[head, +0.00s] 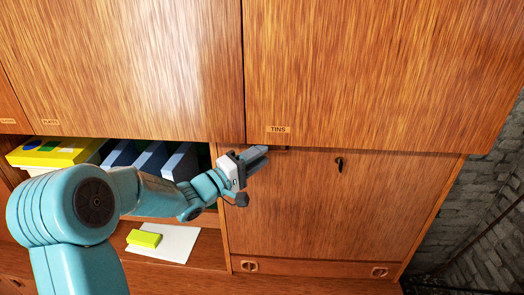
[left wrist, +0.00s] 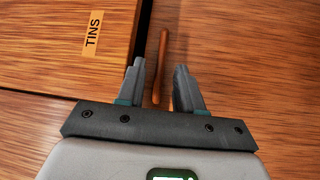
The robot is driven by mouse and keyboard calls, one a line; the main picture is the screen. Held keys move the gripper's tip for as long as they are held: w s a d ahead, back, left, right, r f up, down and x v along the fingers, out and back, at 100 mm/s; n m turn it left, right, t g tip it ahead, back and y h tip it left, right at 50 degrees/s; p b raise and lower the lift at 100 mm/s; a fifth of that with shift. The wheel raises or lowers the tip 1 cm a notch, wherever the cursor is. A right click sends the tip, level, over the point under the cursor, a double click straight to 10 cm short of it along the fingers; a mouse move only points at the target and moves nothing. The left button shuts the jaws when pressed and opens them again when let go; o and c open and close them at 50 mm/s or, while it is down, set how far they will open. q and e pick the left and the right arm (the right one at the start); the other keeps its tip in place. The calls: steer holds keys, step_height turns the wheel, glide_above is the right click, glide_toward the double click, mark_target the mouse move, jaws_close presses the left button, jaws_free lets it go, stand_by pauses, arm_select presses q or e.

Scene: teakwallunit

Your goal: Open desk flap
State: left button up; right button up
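The desk flap (head: 310,205) is a wood panel below the TINS door and looks closed, flush with the cabinet front. A small dark key or lock (head: 339,162) sits near its top edge. My left gripper (head: 265,153) is at the flap's upper left, just under the TINS door. In the left wrist view, the gripper (left wrist: 159,88) is open. A slim brown bar-like handle (left wrist: 161,55) shows between its fingers, with visible gaps on both sides. Whether the fingers touch the panel is unclear. My right gripper is not in view.
The TINS door (head: 380,70) overhangs closely above the gripper. Left are an open shelf with a yellow box (head: 50,155) and dark binders (head: 152,157), and a yellow-green block (head: 144,239) on white paper (head: 180,243). A drawer (head: 315,268) lies below the flap.

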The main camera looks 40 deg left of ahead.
arm_select(q)
steer(key=shift+x, duration=0.75)
steer(key=shift+d, duration=0.1)
jaws_close()
stand_by(0.8)
